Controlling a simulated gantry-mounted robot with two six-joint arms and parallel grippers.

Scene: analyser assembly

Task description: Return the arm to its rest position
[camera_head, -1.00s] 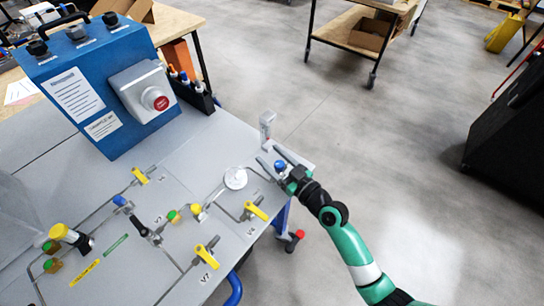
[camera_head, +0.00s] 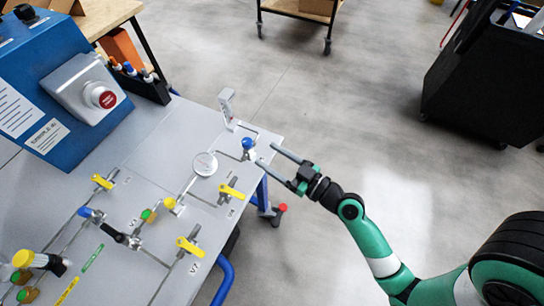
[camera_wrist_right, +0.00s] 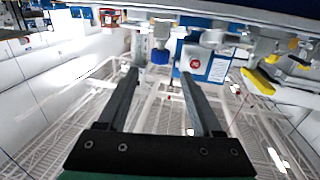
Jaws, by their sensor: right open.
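My right gripper (camera_head: 287,166) is open and empty at the right edge of the grey panel table (camera_head: 190,130), its two fingers pointing left toward a blue knob (camera_head: 248,143). A gap shows between the fingertips and the knob. In the right wrist view the open fingers (camera_wrist_right: 160,82) have nothing between them, and the blue knob (camera_wrist_right: 160,57) is beyond them. My green right arm (camera_head: 372,245) reaches in from the lower right. My left gripper is not in view.
The panel carries a round gauge (camera_head: 204,164), several yellow-handled valves (camera_head: 231,192) and thin pipes. A blue box with a red button (camera_head: 104,97) stands at the upper left. A black cabinet (camera_head: 478,80) stands at the right. Open floor (camera_head: 330,110) lies between.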

